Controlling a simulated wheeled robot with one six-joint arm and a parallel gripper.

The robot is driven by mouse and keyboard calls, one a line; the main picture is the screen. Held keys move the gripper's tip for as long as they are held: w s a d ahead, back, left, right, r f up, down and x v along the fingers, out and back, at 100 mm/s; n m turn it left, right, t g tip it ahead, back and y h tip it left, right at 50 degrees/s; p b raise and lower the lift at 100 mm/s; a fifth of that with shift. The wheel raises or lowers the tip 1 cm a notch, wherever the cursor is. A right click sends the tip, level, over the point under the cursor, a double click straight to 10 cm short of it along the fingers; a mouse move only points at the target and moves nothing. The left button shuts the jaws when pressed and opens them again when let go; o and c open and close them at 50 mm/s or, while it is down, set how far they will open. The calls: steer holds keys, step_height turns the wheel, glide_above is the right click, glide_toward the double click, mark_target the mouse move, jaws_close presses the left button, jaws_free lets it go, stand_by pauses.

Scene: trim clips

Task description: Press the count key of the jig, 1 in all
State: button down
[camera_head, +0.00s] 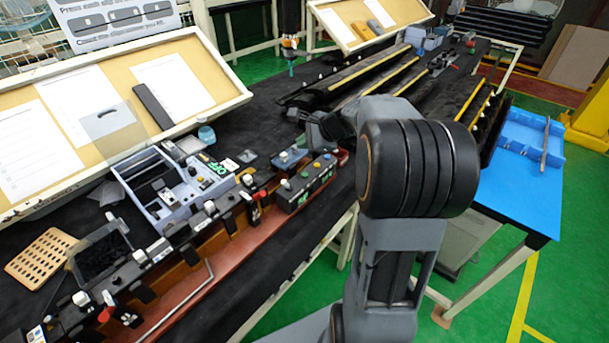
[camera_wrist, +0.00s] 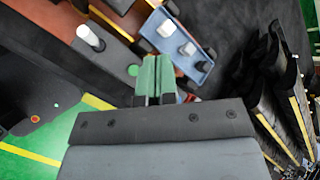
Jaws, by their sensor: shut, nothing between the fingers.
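The jig (camera_head: 172,279) is a long reddish-brown rail with dark blocks, white knobs and red parts along the table's front edge. Near its right end are a dark box with coloured buttons (camera_head: 309,186) and a small blue-grey box with a pale key (camera_head: 288,159). In the wrist view a blue box (camera_wrist: 205,66) with white and grey keys lies just beyond my gripper (camera_wrist: 155,60), which is shut and empty. I cannot tell which is the count key. In the head view my arm hides the fingertips.
A grey box with a green display (camera_head: 208,180) stands behind the rail. Slanted boards with papers (camera_head: 110,120) line the back. Long dark trim strips (camera_head: 375,75) lie to the right on the black table. A blue-topped table (camera_head: 520,180) stands at the right.

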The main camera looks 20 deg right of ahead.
steer(key=shift+f+b, duration=3.3)
steer(key=shift+f, duration=0.85)
steer(key=shift+f+b, duration=0.3)
steer(key=shift+f, duration=0.1)
steer(key=shift+f+b, duration=0.4)
steer(key=shift+f, duration=0.05)
steer(key=shift+r, duration=0.1)
steer(key=shift+r+p, duration=0.8)
steer(key=shift+r, duration=0.15)
step_height(320, 180, up, 5)
steer(key=p, duration=0.4)
